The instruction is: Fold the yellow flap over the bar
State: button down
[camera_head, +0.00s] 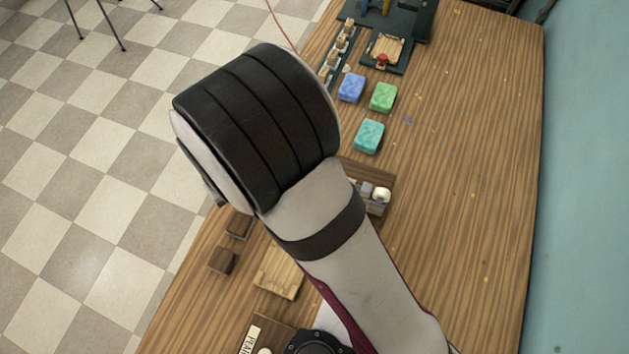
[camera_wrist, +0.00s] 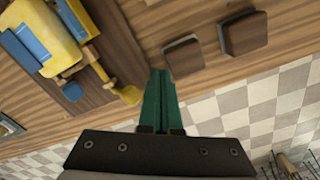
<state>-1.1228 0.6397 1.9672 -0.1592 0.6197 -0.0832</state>
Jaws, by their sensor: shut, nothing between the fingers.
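In the wrist view a yellow piece (camera_wrist: 45,38), which looks like the flap, lies at the upper left with blue parts against it. I cannot tell clearly where the bar is or how the flap lies on it. My gripper (camera_wrist: 160,78) has green fingers, shut together and empty. They are to the right of the yellow piece and apart from it, below a dark brown block. A smaller yellow part (camera_wrist: 128,94) is just left of the fingertips. In the head view my arm hides the gripper and the yellow piece.
Two dark brown blocks (camera_wrist: 183,56) (camera_wrist: 243,33) are near the table edge. A dark tray (camera_head: 400,63) is at the back. The table's right side is mostly clear.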

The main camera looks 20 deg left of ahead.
jog(key=shift+w, duration=0.6)
dwell(0.5)
